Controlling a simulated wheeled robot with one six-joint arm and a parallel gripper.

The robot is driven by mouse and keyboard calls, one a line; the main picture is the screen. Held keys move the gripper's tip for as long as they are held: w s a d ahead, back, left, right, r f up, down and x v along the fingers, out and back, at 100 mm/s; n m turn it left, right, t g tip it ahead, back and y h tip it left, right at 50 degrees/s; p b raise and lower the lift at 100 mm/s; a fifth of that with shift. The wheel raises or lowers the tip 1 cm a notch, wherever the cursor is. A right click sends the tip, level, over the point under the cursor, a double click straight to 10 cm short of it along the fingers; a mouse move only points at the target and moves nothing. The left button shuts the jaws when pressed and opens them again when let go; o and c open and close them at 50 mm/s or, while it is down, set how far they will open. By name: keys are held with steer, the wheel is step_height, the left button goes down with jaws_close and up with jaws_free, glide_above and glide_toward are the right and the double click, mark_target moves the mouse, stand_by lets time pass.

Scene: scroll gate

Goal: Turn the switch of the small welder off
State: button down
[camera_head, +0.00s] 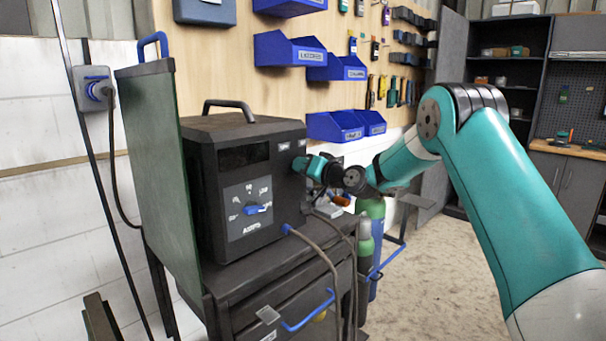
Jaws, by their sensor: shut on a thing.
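The small welder (236,188) is a black box with a top handle, standing on a dark cart. Its front has a dark display window and a dial (255,209) with a blue knob, marked AMPS. My gripper (299,164) is at the upper right of the welder's front, just below small pale labels. It is shut on the switch there. The gripper hides the switch, so I cannot tell its position. My teal arm reaches in from the right.
A green panel (161,170) stands left of the welder. The cart (270,290) has drawers and a blue handle. Cables hang from the welder's front. Gas cylinders (372,240) stand behind the cart. Blue bins (345,125) hang on the wall. Floor at right is open.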

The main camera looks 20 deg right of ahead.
steer(key=shift+s+a+f+n+b, duration=0.1)
steer(key=shift+a+n+b, duration=0.1)
steer(key=shift+n+b, duration=4.5)
steer(key=shift+a+n+b, duration=0.15)
steer(key=shift+n+b, duration=2.65)
steer(key=shift+b, duration=3.7)
steer(key=c, duration=1.1)
jaws_free()
